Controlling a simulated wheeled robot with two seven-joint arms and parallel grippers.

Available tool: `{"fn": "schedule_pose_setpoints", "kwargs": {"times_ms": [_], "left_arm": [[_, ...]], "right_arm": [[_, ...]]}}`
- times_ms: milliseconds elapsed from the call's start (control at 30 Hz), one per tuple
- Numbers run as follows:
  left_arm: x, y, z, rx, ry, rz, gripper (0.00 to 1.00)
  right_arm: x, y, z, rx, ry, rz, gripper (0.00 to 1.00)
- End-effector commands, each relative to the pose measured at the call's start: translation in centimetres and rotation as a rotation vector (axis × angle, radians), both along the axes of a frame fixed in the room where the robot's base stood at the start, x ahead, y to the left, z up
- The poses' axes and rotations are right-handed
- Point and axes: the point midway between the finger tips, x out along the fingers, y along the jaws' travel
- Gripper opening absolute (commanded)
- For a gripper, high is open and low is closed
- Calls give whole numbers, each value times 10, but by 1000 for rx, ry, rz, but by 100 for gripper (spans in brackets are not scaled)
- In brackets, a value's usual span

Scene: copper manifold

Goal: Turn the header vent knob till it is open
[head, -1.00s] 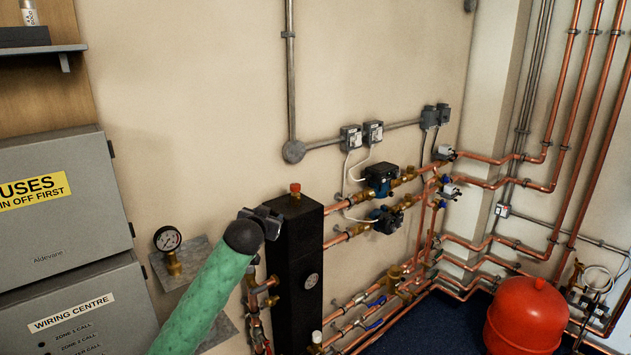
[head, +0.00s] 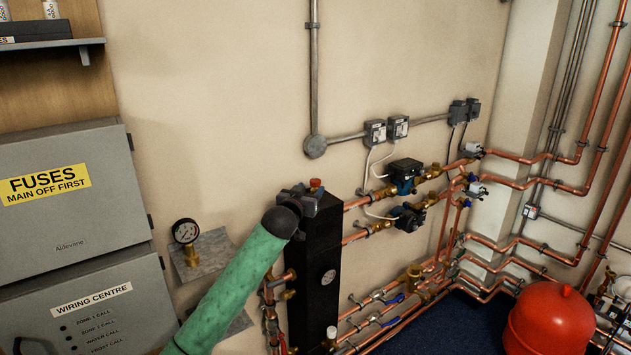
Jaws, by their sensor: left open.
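The header vent knob (head: 316,184) is a small red cap on top of the tall black header (head: 322,275). Only its upper part shows; the rest is behind my left gripper. My left gripper (head: 308,197) is open at the top of the header, right beside the knob on its near left side. The arm's green sleeve comes up from the lower left. Whether the fingers touch or straddle the knob cannot be told. My right gripper is not in view.
A pressure gauge (head: 186,232) sits on a wall plate left of the arm. Grey electrical boxes (head: 70,195) stand farther left. Copper pipes and pumps (head: 404,175) run right of the header. A red vessel (head: 552,322) stands at lower right.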

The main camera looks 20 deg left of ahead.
Motion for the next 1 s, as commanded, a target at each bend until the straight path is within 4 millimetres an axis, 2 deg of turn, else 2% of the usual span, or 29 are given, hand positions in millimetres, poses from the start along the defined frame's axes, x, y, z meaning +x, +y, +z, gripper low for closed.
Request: {"fn": "schedule_pose_setpoints", "kwargs": {"times_ms": [100, 333, 500, 767, 867, 1000], "left_arm": [[19, -1, 6, 1, 1, 1, 51], [45, -4, 4, 1, 0, 0, 51], [53, -4, 1, 1, 0, 0, 51], [54, -4, 0, 1, 0, 0, 51], [54, -4, 0, 1, 0, 0, 35], [54, -4, 0, 1, 0, 0, 8]], "right_arm": [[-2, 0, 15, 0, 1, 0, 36], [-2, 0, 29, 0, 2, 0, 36], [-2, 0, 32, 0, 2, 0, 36], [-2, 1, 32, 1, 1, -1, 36], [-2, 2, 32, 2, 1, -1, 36], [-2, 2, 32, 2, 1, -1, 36]]}}
